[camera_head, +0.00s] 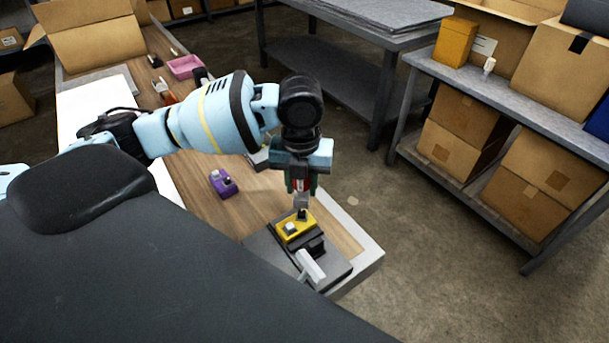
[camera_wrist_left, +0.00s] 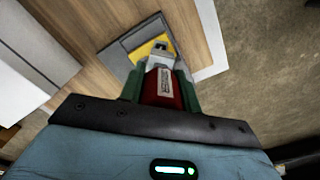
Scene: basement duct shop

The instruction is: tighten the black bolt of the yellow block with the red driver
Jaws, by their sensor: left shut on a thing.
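My left gripper (camera_head: 300,188) points down over the near right end of the workbench, shut on the red driver (camera_head: 298,186). In the left wrist view the red driver (camera_wrist_left: 164,90) sits between the green fingers, its grey end toward the yellow block (camera_wrist_left: 148,50). The yellow block (camera_head: 291,229) lies on a dark grey fixture (camera_head: 328,268) and has a light square piece on top. The black bolt (camera_head: 303,214) shows at the block's far right end, right under the driver's tip. Whether the tip touches it I cannot tell. My right gripper is not in view.
A purple block (camera_head: 223,183) lies on the wooden bench top (camera_head: 200,190), left of my gripper. A pale lever (camera_head: 311,267) sticks up from the fixture's near side. A pink tray (camera_head: 185,66) stands at the far end. Shelves with cardboard boxes (camera_head: 543,185) stand right, across open floor.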

